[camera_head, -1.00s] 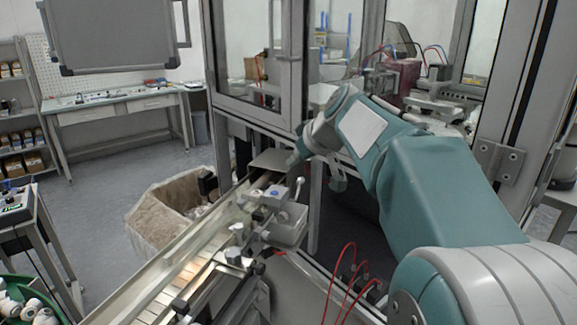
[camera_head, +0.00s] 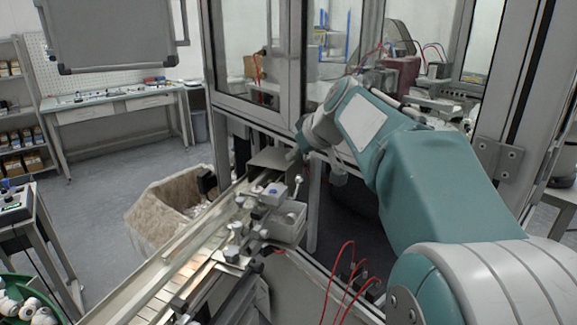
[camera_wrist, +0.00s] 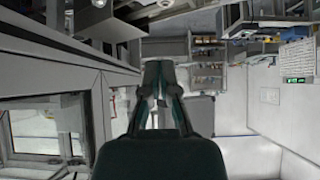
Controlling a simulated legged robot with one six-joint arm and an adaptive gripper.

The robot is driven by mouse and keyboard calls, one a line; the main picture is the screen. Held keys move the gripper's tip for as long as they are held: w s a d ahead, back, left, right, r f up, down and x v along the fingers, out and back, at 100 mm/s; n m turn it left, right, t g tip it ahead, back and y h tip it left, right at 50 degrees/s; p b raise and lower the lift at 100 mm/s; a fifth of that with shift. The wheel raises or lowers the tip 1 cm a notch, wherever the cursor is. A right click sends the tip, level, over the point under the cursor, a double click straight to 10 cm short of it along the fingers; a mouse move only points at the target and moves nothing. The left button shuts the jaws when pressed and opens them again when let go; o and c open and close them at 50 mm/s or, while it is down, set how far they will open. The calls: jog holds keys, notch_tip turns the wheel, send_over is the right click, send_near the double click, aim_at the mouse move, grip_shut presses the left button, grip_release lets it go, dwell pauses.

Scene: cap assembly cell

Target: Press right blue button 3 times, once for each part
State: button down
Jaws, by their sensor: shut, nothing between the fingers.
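A metal fixture (camera_head: 288,222) stands beside the conveyor in the head view, with a small blue spot (camera_head: 276,189) on its top. I cannot tell whether this spot is the right blue button. A control box (camera_head: 15,203) at the far left is partly cut off, and its button colours are too small to tell. My gripper (camera_wrist: 158,72) is shut and empty in the wrist view, with nothing touching its fingertips. In the head view my arm's wrist is above and behind the fixture, and the fingers cannot be made out there.
The conveyor (camera_head: 165,272) runs from the lower left toward the fixture. A fibrous bin (camera_head: 150,215) stands left of it. A green tray (camera_head: 62,312) with white parts is at the lower left. Metal cabinet frames stand close behind my arm, and red cables (camera_head: 348,262) hang at the lower right.

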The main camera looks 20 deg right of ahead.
jog(key=shift+r, duration=0.1)
send_over(273, 192)
jog(key=f, duration=0.7)
jog(key=shift+s+d, duration=0.25)
jog(key=shift+d, duration=0.05)
notch_tip(273, 192, down, 2)
jog(key=shift+f, duration=0.95)
